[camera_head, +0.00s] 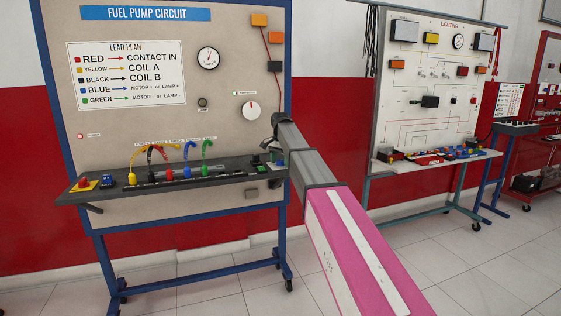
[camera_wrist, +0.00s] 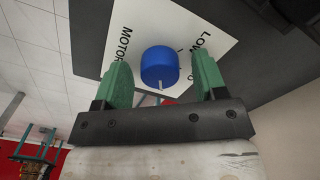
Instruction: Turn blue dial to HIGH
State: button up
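The blue dial (camera_wrist: 160,66) shows in the wrist view on a white label plate (camera_wrist: 207,22) with the words MOTOR and LOW. A short pale mark shows on its side nearest the gripper; the word HIGH is not readable. My gripper (camera_wrist: 162,78) is open, with one green finger on each side of the dial. Gaps show between the fingers and the dial, so it is not clasped. In the head view my gripper (camera_head: 268,156) is at the right end of the trainer's shelf, and I cannot make out the dial there.
Several coloured plugs and cables stand along the shelf. A red button (camera_head: 84,182) is at its left end. A lighting trainer (camera_head: 440,90) stands to the right.

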aim_at(280, 160)
notch_tip(280, 160, up, 11)
dwell(0.7)
jog(key=shift+f, duration=0.1)
